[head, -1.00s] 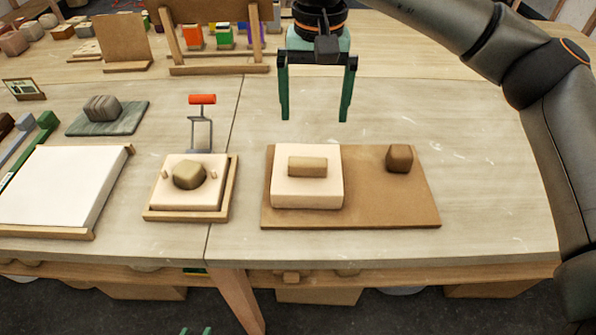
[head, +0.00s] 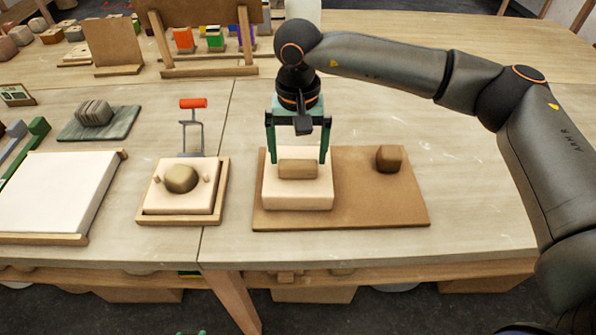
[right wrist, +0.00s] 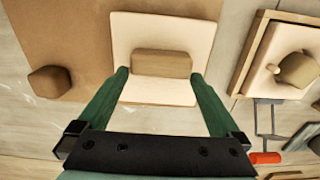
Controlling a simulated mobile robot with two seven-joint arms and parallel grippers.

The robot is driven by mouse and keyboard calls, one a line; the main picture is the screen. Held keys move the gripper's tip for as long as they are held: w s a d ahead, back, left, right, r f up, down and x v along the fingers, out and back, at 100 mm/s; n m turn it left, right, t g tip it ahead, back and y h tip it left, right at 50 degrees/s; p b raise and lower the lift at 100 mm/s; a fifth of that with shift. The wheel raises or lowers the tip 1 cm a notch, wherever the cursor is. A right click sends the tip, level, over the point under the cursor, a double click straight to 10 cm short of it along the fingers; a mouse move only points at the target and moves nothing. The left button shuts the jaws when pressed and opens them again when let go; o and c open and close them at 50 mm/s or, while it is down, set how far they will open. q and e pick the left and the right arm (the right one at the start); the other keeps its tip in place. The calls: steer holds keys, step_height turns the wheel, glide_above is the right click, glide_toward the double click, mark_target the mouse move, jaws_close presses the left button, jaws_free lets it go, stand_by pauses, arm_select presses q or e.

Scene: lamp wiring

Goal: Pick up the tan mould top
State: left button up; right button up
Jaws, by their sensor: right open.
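The tan mould top (head: 312,200) is a pale square slab with a tan block handle (head: 298,169) on its upper face. It lies flat on the left part of a brown board (head: 370,215). It also shows in the right wrist view (right wrist: 135,38), with its handle (right wrist: 161,64). My right gripper (head: 298,160) is open and points down over the slab, its green fingers on either side of the handle. In the right wrist view the fingertips (right wrist: 160,75) stand apart at the handle's ends; contact is unclear. My left gripper barely shows at the bottom edge of the head view.
A brown lump (head: 389,159) sits on the board's right part. To the left, a wooden tray (head: 180,219) holds a pale slab with a rounded lump and pegs. A red-handled tool (head: 193,104) stands behind it. The table right of the board is clear.

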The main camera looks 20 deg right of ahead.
steer(key=shift+f, duration=0.9)
steer(key=shift+c, duration=0.2)
jaws_close()
steer(key=shift+r, duration=0.15)
